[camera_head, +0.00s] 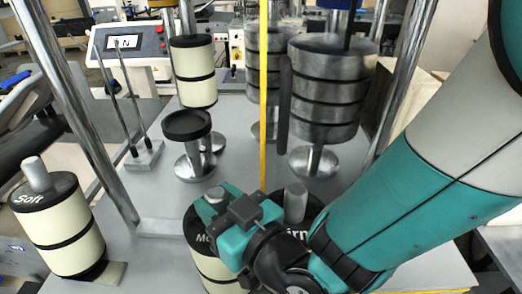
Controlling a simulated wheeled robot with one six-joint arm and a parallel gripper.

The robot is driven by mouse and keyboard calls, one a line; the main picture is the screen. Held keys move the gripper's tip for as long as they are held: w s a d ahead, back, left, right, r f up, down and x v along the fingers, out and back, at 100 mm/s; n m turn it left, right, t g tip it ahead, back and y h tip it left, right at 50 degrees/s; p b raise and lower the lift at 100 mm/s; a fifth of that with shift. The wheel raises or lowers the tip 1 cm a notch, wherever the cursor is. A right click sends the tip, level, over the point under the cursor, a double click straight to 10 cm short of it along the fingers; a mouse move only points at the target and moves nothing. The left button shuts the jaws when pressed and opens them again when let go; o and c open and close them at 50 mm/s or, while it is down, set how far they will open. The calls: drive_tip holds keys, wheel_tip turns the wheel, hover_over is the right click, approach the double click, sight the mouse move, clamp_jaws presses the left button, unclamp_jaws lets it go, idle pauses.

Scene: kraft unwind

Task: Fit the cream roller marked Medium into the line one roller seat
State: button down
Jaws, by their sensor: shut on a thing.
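The cream roller whose visible label starts with "M" (212,268) stands upright at the lower middle, with a dark top and dark bands. My gripper (222,206) is shut on it near its top spindle and hides most of the label and its right side. I cannot tell whether its base touches the surface below. A second roller marked "irm" (298,236) stands just right of it, partly behind my gripper. A cream roller marked Soft (60,225) stands at the left. No line one label is readable, so I cannot tell which fixture is that seat.
A dark-topped metal pedestal (187,125) stands behind, below a banded cream roller (193,72) on a rod. Grey banded cylinders (325,90) stand at the back right. A yellow vertical strip (263,100) and slanted metal posts (78,110) cross the space. Grey tabletop (160,205) is clear at centre left.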

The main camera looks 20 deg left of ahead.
drive_tip(key=shift+f, duration=0.15)
drive_tip(key=c, duration=0.7)
unclamp_jaws()
drive_tip(key=shift+f+b, duration=0.15)
drive_tip(key=shift+b, duration=0.35)
